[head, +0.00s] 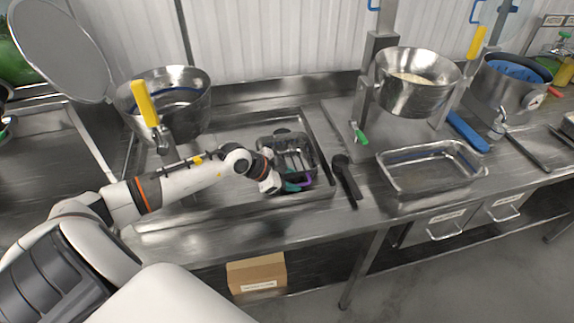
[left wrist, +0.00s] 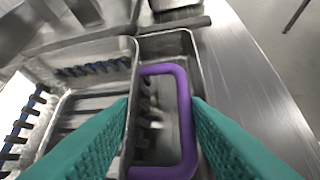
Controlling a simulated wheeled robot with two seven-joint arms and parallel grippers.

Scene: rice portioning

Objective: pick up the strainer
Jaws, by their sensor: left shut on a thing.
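The strainer (head: 287,150) is a metal basket with a purple loop handle, sitting in the sunken sink area of the counter in the head view. In the left wrist view its purple handle (left wrist: 183,110) stands between the teal fingers, with the metal basket (left wrist: 128,50) beside it. My left gripper (head: 291,186) is at the strainer's near side and is shut on the purple handle. The fingers partly hide the basket in the wrist view. My right gripper is not in view.
A metal tray (head: 430,184) stands right of the sink, and a black-handled tool (head: 345,180) lies between them. A pot with a yellow handle (head: 145,103) stands behind my left arm. A bowl of rice (head: 415,95) is mounted at the back. A cardboard box (head: 257,274) sits below the counter.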

